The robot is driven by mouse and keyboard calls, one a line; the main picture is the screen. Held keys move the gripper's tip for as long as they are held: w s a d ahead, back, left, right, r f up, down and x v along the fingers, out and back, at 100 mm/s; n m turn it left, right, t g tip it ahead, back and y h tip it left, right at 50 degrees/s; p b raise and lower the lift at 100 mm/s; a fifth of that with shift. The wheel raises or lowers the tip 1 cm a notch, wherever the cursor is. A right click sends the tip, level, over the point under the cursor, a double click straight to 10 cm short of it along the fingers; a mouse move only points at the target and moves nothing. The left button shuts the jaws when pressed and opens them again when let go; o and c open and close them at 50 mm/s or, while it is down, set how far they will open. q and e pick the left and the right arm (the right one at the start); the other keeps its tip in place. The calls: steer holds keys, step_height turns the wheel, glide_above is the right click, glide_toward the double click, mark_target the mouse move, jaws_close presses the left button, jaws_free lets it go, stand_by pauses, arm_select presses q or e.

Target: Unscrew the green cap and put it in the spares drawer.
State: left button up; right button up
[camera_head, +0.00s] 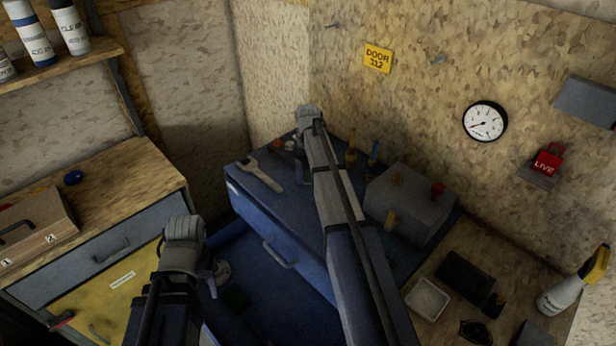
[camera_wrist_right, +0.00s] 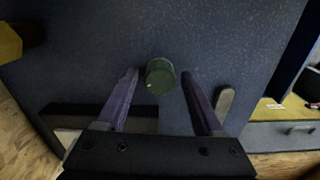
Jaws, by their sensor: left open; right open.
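A round green cap (camera_wrist_right: 160,76) shows in the right wrist view against a speckled blue surface. My right gripper (camera_wrist_right: 160,82) is open, with one purple finger on each side of the cap and a visible gap on both sides. In the head view my right arm reaches over the blue chest (camera_head: 250,205), and I cannot make out that gripper or the cap. My left gripper (camera_head: 212,280) is low on the left in the head view, partly hidden by its own arm, with nothing seen in it. I cannot read which drawer is for spares.
A handled drawer (camera_head: 110,250) sits left above a labelled yellow panel (camera_head: 95,305). A white tray (camera_head: 428,298) and spray bottle (camera_head: 563,294) are on the right bench.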

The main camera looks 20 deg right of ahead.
steer(key=m, duration=0.5)
steer(key=shift+m, duration=0.3)
steer(key=m, duration=0.5)
steer(key=shift+m, duration=0.3)
jaws_close()
steer(key=c, duration=0.5)
jaws_free()
jaws_close()
